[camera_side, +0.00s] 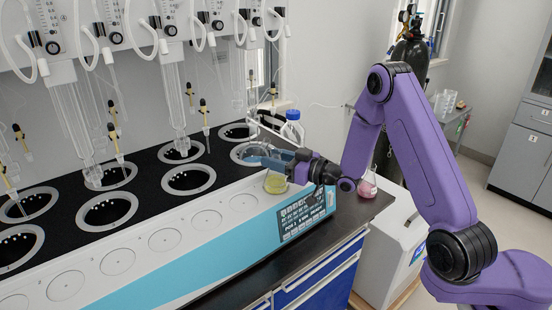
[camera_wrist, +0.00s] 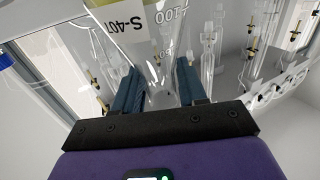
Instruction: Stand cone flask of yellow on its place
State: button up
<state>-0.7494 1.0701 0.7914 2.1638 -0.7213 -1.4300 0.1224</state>
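The cone flask with yellow liquid (camera_side: 275,184) is clear glass and hangs roughly upright below my gripper (camera_side: 268,161) in the side view. It is near the front right edge of the distiller's black top. In the wrist view, my gripper (camera_wrist: 158,90) has its two blue fingers on either side of the flask's neck. The flask (camera_wrist: 135,30) shows a white label and printed markings there. The ringed opening (camera_side: 237,155) at the front right of the distiller lies just left of and behind the fingers, which partly cover it.
The distiller (camera_side: 120,200) has several more ringed openings, with glass tubes hanging above some. A blue-capped bottle (camera_side: 292,128) stands behind my gripper. A flask with pink liquid (camera_side: 367,187) is to the right, partly behind my arm. A dark gas cylinder (camera_side: 408,62) stands at the back.

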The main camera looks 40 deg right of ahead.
jog(key=shift+o, duration=0.8)
jog(key=shift+r, duration=0.15)
jog(key=v, duration=1.2)
jog(key=shift+w, duration=0.1)
